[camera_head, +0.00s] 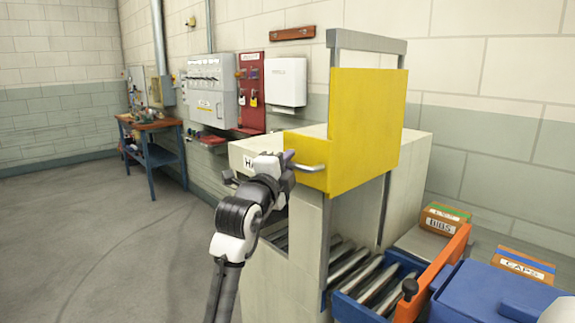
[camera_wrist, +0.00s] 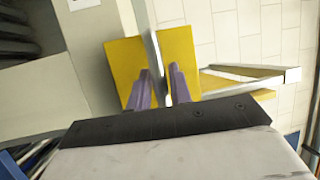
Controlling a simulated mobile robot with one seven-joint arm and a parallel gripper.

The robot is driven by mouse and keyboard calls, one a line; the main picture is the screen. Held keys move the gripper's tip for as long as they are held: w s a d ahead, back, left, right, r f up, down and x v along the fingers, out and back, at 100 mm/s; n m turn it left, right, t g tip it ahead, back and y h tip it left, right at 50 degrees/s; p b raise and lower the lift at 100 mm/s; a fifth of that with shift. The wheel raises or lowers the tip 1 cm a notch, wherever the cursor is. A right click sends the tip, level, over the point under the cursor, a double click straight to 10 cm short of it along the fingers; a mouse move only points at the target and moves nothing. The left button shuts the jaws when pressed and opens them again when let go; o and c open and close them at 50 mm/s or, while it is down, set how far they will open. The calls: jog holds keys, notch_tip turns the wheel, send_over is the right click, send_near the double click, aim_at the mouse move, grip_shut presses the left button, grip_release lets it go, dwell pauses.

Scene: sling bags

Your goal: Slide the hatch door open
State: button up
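The hatch door (camera_head: 365,125) is a yellow panel in a grey upright frame, raised above an opening with rollers below it. A pale bar handle (camera_head: 308,167) sticks out near its lower left corner. My gripper (camera_head: 287,158) is at the left end of this handle. In the wrist view, my gripper (camera_wrist: 160,80) has two purple fingers apart, in front of the yellow door (camera_wrist: 125,62). A grey strip shows behind the gap between them.
Metal rollers (camera_head: 352,268) run under the door. A blue bin (camera_head: 495,290), an orange panel (camera_head: 435,275) and labelled boxes (camera_head: 445,219) crowd the right. A grey cabinet (camera_head: 212,92) and a workbench (camera_head: 150,130) stand along the left wall. The floor at left is clear.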

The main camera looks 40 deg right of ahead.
jog(key=shift+o, duration=1.4)
jog(key=shift+a+f, duration=0.1)
jog(key=b+v, duration=0.5)
jog(key=v, duration=0.8)
jog(key=shift+s+a, duration=0.2)
jog(key=shift+a, duration=0.05)
